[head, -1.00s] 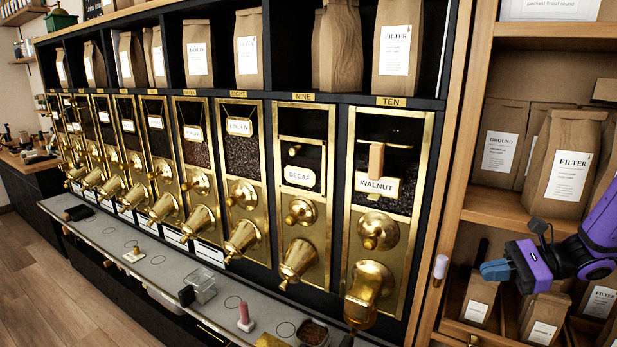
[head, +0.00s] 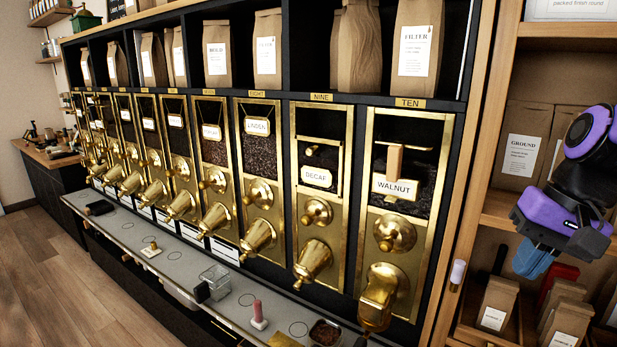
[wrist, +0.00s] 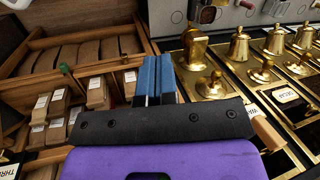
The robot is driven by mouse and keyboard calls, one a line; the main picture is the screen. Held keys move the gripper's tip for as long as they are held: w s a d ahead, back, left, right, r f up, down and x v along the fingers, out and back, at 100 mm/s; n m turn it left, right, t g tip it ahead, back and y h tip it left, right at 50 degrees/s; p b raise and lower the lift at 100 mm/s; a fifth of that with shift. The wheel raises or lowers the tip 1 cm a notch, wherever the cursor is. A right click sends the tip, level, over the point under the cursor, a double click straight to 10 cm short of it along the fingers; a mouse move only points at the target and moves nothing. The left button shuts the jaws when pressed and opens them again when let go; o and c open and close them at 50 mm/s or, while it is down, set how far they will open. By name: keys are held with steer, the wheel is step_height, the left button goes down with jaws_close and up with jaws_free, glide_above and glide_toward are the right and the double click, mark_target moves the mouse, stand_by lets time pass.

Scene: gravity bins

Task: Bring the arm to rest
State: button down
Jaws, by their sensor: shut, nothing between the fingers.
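My gripper (head: 530,262) is at the right of the head view, in front of the wooden shelving, with its blue fingers pointing down. The fingers are shut with nothing between them. My purple arm is folded above the gripper in the head view. The gripper appears clear of the bins and the bags, though its exact distance from the shelf is hard to tell.
Brass gravity bins, including the one labelled WALNUT (head: 395,187), line the wall left of my gripper. Paper bags (head: 497,303) stand in the shelving beneath my gripper.

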steer(key=s+r+n+t+h, duration=0.3)
steer(key=s+r+n+t, duration=0.1)
steer(key=s+r, duration=0.2)
steer(key=shift+n+t, duration=0.3)
stand_by(2.0)
